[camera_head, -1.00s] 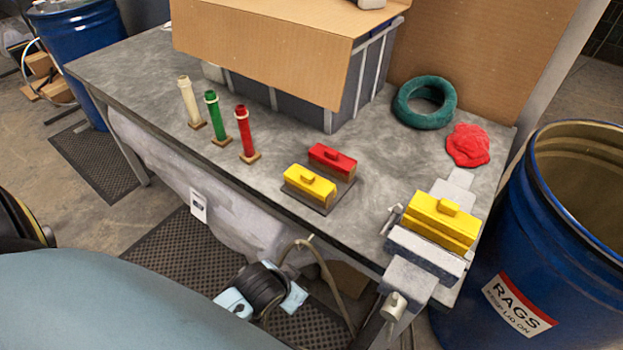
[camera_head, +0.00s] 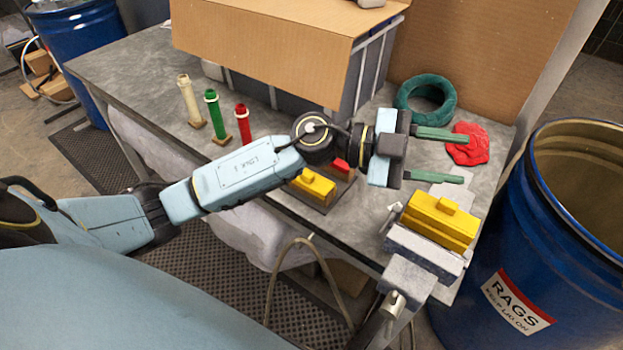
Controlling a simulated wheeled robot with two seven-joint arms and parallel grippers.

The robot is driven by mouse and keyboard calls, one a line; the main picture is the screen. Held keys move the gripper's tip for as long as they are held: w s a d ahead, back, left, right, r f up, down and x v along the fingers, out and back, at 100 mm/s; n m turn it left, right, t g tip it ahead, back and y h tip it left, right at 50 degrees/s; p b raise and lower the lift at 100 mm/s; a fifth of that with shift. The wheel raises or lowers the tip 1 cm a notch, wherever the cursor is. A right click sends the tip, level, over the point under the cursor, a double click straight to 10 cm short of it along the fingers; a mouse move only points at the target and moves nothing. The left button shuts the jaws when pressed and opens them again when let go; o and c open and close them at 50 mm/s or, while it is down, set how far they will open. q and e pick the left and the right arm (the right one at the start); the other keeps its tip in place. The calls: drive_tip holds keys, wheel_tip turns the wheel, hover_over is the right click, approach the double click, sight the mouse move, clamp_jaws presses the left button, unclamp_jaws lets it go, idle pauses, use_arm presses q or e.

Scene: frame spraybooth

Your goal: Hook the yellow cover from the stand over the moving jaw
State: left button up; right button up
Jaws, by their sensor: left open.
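The small stand (camera_head: 318,206) on the bench holds a yellow cover (camera_head: 317,184) with a knob on top and a red cover (camera_head: 340,166) behind it. My left arm crosses in front and hides part of both. The vise at the bench's right front corner has a bare grey front jaw (camera_head: 424,252); another yellow cover (camera_head: 441,218) sits on the jaw behind it. My left gripper (camera_head: 465,158) is open and empty, its two green fingers pointing right, above the bench behind the vise and beyond the stand. My right gripper is not in view.
Cream (camera_head: 189,101), green (camera_head: 216,115) and red (camera_head: 243,122) posts stand at left on the bench. A cardboard-covered bin (camera_head: 275,40) is behind. A teal ring (camera_head: 408,92) and red cloth (camera_head: 468,153) lie near my fingers. A blue rags drum (camera_head: 560,240) stands right of the bench.

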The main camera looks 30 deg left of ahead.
use_arm(q)
drive_tip(key=a+f+m+g+y, duration=0.2)
drive_tip(key=a+f+g+y, duration=0.1)
drive_tip(key=f+g+y, duration=0.15)
drive_tip(key=n+y, duration=0.6)
drive_tip(key=y, duration=0.8)
hover_over(307, 174)
wheel_tip(307, 174, down, 2)
drive_tip(key=shift+g, duration=0.25)
drive_tip(key=f, duration=0.4)
drive_tip(key=a+f, duration=0.1)
drive_tip(key=f, duration=0.2)
drive_tip(key=shift+s+f, duration=0.1)
drive_tip(key=shift+s, duration=0.1)
drive_tip(key=shift+w+d+f+p, duration=0.1)
drive_tip(key=shift+d+f, duration=0.05)
drive_tip(key=shift+f, duration=0.85)
drive_tip(key=shift+w+d+f+p, duration=0.1)
drive_tip(key=shift+d+f, duration=0.1)
drive_tip(key=shift+f, duration=0.8)
drive_tip(key=shift+w+d+f+p, duration=0.1)
drive_tip(key=shift+d+f, duration=0.05)
drive_tip(key=shift+f, duration=0.85)
drive_tip(key=shift+c, duration=0.4)
clamp_jaws()
